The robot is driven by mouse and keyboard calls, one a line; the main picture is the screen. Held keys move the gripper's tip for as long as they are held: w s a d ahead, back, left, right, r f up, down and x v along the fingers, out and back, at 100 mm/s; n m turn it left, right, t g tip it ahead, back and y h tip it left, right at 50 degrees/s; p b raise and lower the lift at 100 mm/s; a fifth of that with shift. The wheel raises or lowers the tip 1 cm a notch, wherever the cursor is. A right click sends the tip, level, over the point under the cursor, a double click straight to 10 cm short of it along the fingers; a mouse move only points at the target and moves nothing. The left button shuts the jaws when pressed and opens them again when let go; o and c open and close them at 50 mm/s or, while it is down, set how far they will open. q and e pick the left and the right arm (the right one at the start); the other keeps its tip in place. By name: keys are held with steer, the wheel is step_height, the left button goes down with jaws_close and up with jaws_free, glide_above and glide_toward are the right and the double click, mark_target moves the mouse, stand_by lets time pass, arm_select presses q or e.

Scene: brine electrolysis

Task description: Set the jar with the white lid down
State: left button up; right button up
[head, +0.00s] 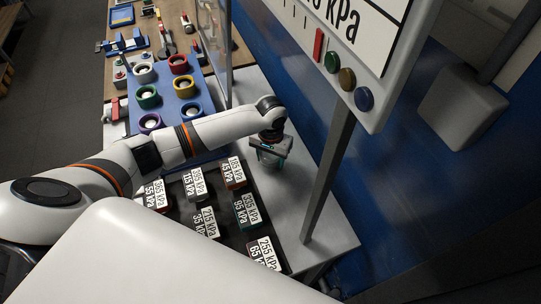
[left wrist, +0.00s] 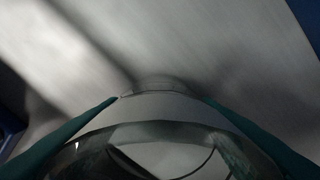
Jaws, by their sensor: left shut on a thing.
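My left gripper (head: 270,149) points down over the grey metal surface beside the tray of labelled blocks. It is shut on a clear glass jar (head: 268,161), which shows just below the fingers. In the left wrist view the teal fingers lie on both sides of the jar's curved glass (left wrist: 160,130). I cannot make out the white lid in either view. I cannot tell whether the jar's base touches the surface. My right gripper is not in view.
The dark tray holds several pressure-labelled blocks (head: 247,211) left of and below the gripper. A blue rack (head: 196,123) with coloured rings stands farther back. A grey post (head: 328,180) and a kPa sign (head: 375,30) stand to the right. Bare metal surface (head: 290,195) lies between tray and post.

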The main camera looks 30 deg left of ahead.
arm_select(q)
steer(key=shift+f, duration=0.2)
steer(key=o, duration=1.1)
